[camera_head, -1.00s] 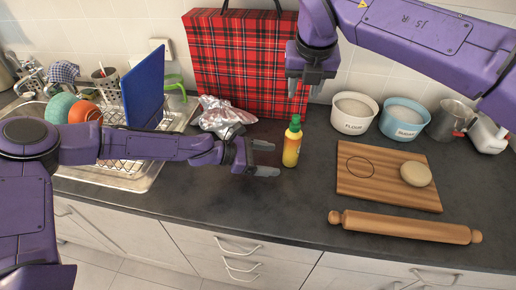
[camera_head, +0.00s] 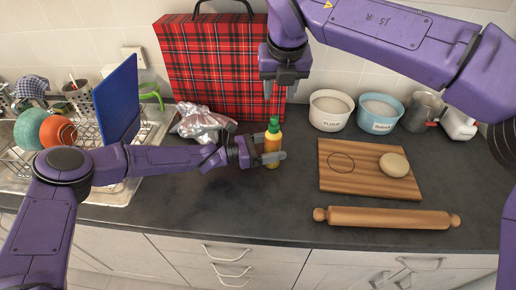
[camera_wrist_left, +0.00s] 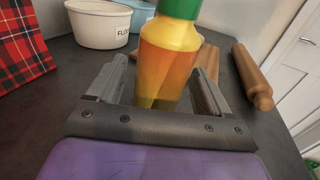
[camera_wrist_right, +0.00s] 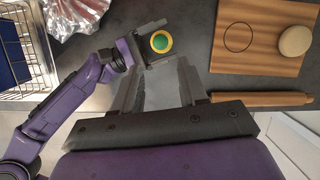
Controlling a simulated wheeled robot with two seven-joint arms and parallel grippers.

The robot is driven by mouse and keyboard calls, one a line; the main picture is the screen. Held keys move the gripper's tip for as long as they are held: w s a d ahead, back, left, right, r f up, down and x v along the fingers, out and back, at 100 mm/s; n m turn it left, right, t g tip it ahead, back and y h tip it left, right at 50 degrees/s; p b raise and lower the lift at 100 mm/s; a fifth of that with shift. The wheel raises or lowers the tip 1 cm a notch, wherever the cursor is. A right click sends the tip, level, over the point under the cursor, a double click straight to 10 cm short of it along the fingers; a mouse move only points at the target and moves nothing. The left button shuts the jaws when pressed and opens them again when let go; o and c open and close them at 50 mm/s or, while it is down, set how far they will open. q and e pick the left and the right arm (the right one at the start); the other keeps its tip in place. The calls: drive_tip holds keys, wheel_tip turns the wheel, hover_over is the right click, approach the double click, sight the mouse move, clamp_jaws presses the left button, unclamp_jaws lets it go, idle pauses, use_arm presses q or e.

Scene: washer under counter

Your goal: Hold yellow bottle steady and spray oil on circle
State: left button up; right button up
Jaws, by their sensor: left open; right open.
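The yellow bottle (camera_head: 272,148) with a green cap stands upright on the dark counter. My left gripper (camera_head: 270,153) is open with its fingers on either side of the bottle; in the left wrist view the bottle (camera_wrist_left: 167,62) stands between the fingers, and I cannot tell whether they touch it. My right gripper (camera_head: 281,90) is open and empty, pointing down above and behind the bottle. The right wrist view shows the green cap (camera_wrist_right: 161,42) from above, beyond its fingers. The drawn circle (camera_head: 341,163) is on the wooden board (camera_head: 370,183), right of the bottle.
A dough ball (camera_head: 394,165) lies on the board, with a rolling pin (camera_head: 387,218) in front. A flour bowl (camera_head: 330,112) and a blue bowl (camera_head: 380,114) stand behind. A red plaid bag (camera_head: 215,65), crumpled foil (camera_head: 203,123) and a dish rack (camera_head: 95,170) are behind and left.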

use_arm(q)
drive_tip(key=shift+d, duration=0.15)
drive_tip(key=c, duration=1.2)
drive_tip(key=shift+o, duration=0.2)
use_arm(e)
clamp_jaws()
idle(0.6)
